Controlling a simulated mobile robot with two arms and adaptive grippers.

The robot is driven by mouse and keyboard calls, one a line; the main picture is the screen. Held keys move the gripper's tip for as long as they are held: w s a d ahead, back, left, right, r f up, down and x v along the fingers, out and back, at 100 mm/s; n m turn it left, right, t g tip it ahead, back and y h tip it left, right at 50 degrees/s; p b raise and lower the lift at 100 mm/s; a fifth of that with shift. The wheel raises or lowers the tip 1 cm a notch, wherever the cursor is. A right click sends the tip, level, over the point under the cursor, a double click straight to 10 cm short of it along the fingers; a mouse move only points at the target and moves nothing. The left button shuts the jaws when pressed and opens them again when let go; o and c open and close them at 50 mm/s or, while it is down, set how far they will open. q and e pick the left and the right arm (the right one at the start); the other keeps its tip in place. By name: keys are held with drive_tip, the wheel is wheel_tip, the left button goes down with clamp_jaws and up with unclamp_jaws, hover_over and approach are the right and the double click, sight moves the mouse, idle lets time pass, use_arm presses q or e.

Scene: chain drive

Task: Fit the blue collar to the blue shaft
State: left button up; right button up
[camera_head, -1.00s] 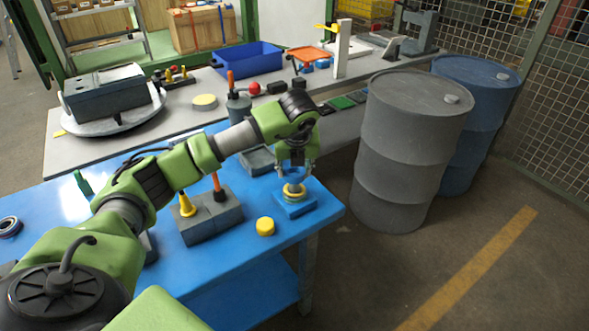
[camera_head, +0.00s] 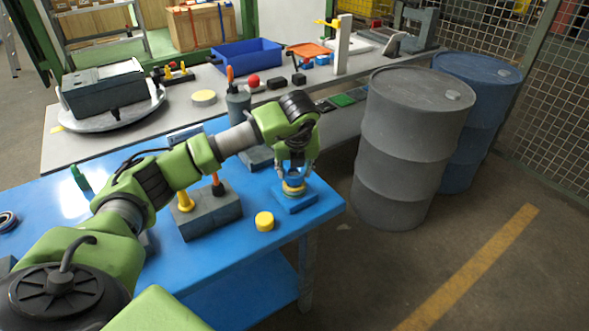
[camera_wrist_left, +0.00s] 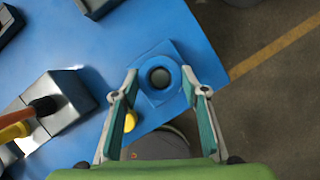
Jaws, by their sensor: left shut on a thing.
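My left gripper (camera_head: 294,172) points down over the blue base block (camera_head: 306,204) at the front right corner of the blue table. It is shut on the blue collar (camera_head: 293,179), which sits low between the fingers, just above a yellow ring (camera_head: 293,190) on the block. In the left wrist view, the collar (camera_wrist_left: 160,60) shows as a blue ring around a dark round centre, between the fingertips (camera_wrist_left: 160,84). The blue shaft is not clearly visible; I cannot tell how far the collar is around it. My right gripper is out of view.
A grey block (camera_head: 210,214) with a yellow piece and an orange-handled tool stands left of the base. A yellow disc (camera_head: 265,221) lies near the front edge. A grey drum (camera_head: 410,150) stands right of the table.

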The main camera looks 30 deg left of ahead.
use_arm(q)
drive_tip(key=shift+f+b, duration=0.95)
drive_tip(key=shift+f, duration=0.2)
drive_tip(key=o, duration=1.5)
drive_tip(key=shift+o, duration=0.2)
drive_tip(key=v, duration=1.2)
